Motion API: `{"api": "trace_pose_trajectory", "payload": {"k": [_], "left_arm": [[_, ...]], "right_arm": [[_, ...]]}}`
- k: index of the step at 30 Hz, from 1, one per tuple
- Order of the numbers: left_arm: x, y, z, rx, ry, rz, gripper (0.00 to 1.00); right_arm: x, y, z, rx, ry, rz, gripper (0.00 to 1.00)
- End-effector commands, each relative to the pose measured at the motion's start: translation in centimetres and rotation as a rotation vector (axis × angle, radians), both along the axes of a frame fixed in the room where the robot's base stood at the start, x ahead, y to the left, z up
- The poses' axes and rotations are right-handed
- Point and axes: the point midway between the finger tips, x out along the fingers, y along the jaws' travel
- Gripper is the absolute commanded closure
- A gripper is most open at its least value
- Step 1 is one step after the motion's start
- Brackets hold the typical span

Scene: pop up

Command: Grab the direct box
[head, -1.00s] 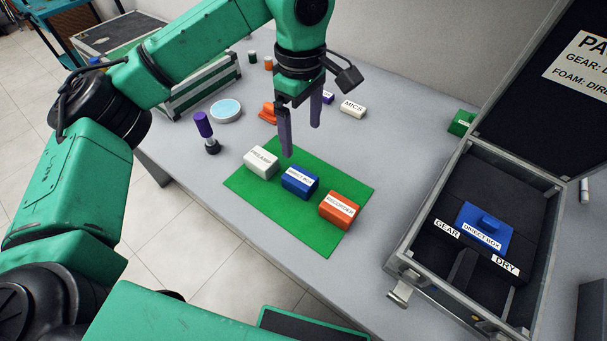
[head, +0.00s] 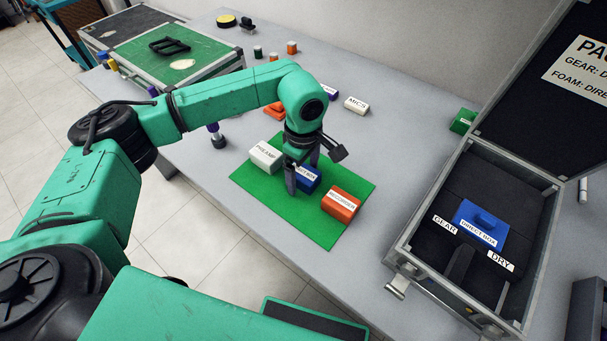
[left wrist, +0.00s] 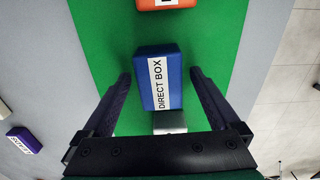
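The blue direct box (head: 309,179) sits on the green mat (head: 285,218), between a white box and an orange box. In the left wrist view the direct box (left wrist: 172,82) lies between the two fingers, its white label readable. My left gripper (head: 302,176) is lowered over it, pointing down. In the left wrist view the gripper (left wrist: 160,84) is open, with a gap visible on each side of the box. The left finger partly hides the box in the head view. My right gripper is not in view.
The white preamp box (head: 266,156) and orange recorder box (head: 341,204) flank the direct box closely. An open case (head: 404,246) at right holds a blue direct box panel (head: 480,225) in black foam. Small items stand farther back.

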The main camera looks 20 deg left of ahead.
Motion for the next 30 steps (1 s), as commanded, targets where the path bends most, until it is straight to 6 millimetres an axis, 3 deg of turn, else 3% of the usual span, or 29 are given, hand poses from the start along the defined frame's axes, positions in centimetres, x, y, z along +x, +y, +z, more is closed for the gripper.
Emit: {"api": "trace_pose_trajectory", "payload": {"k": [1, 7, 15, 20, 26, 30], "left_arm": [[0.0, 0.0, 0.0, 0.000, 0.000, 0.000, 0.25], [0.0, 0.0, 0.1, -0.001, 0.000, 0.000, 1.00], [0.0, -0.1, 0.2, -0.002, -0.002, 0.000, 1.00], [0.1, -0.1, 1.5, -0.002, -0.005, -0.001, 1.00], [0.2, -0.1, 6.6, -0.003, -0.008, -0.001, 1.00], [0.1, -0.1, 12.1, -0.003, -0.008, -0.001, 1.00]], "right_arm": [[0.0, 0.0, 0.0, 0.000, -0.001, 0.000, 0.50], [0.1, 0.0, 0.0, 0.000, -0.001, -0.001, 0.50], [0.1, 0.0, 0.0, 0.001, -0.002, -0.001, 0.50], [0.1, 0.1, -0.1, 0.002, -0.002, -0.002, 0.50], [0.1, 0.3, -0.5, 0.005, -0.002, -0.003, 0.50], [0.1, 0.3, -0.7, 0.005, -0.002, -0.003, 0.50]]}}
